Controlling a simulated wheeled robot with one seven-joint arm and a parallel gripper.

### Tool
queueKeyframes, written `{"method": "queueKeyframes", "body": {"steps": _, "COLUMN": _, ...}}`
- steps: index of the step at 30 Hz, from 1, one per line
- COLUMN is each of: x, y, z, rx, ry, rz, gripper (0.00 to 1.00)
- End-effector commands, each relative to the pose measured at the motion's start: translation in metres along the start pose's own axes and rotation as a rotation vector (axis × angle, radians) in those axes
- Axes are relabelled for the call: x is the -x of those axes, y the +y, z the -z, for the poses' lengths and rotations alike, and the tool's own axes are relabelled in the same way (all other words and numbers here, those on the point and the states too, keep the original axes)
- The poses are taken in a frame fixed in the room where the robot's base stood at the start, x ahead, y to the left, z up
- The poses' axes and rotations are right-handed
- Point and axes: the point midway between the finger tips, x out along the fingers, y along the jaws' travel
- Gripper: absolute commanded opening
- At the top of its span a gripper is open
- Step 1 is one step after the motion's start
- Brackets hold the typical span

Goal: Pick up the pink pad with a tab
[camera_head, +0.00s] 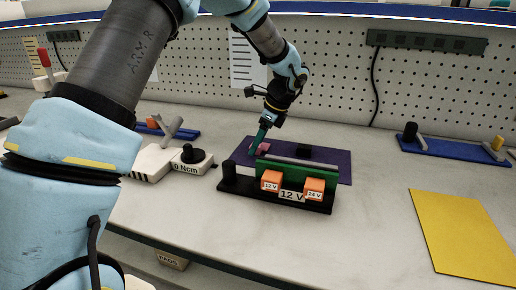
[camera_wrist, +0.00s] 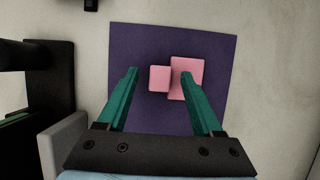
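The pink pad with a tab (camera_wrist: 191,73) lies on a purple mat (camera_wrist: 145,42) in the wrist view. Its smaller square tab (camera_wrist: 159,78) points left, between my gripper's fingers. My gripper (camera_wrist: 158,72) is open, with two green fingers apart. The right fingertip overlaps the larger pink part in the picture; I cannot tell whether it touches. In the head view, my gripper (camera_head: 259,142) reaches down over the left part of the mat (camera_head: 340,160). A bit of the pink pad (camera_head: 264,147) shows beside the fingers; the rest is hidden.
A black fixture (camera_head: 236,182) with a green board and orange blocks (camera_head: 314,188) marked 12 V and 24 V stands in front of the mat. A white device (camera_head: 153,162) is left. A yellow sheet (camera_head: 460,235) lies right, with clear table between.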

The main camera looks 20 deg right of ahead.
Motion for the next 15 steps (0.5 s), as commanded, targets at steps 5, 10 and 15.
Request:
{"method": "queueKeyframes", "body": {"steps": 5, "x": 0.0003, "y": -0.0001, "z": 0.0001, "rx": 0.000, "ry": 0.000, "rz": 0.000, "gripper": 0.48}}
{"method": "queueKeyframes", "body": {"steps": 10, "x": 0.0004, "y": -0.0001, "z": 0.0001, "rx": 0.000, "ry": 0.000, "rz": 0.000, "gripper": 0.29}}
{"method": "queueKeyframes", "body": {"steps": 15, "x": 0.0004, "y": -0.0001, "z": 0.0001, "rx": 0.001, "ry": 0.000, "rz": 0.000, "gripper": 0.10}}
